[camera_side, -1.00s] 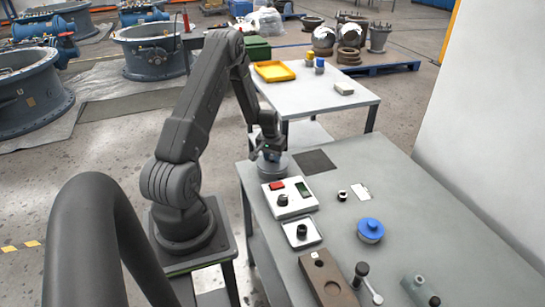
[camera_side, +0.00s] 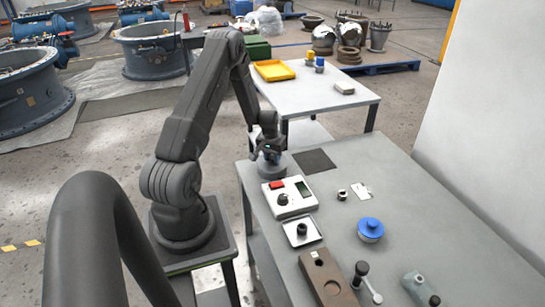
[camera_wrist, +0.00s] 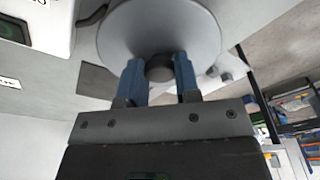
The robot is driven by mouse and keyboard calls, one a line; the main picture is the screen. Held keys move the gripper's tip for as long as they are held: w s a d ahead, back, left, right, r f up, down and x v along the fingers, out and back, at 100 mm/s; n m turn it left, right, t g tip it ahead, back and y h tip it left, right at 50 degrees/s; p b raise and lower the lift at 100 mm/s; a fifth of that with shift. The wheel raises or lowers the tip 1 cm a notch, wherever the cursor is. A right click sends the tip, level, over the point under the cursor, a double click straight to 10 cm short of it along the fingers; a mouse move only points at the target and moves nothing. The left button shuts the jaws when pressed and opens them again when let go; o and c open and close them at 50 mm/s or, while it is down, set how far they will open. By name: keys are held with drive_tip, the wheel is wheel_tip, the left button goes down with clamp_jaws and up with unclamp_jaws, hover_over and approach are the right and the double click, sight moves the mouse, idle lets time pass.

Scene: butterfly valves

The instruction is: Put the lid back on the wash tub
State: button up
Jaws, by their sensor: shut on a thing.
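The lid is a grey disc (camera_wrist: 160,28) with a dark round knob (camera_wrist: 159,70), seen close in the wrist view. My gripper (camera_wrist: 158,66) has its two blue fingers on either side of the knob and is shut on it.
The right side of the bench is mostly clear.

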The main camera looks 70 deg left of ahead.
drive_tip(key=o, duration=1)
drive_tip(key=shift+o, duration=0.5)
drive_tip(key=o, duration=0.4)
drive_tip(key=shift+r, duration=2.5)
clamp_jaws()
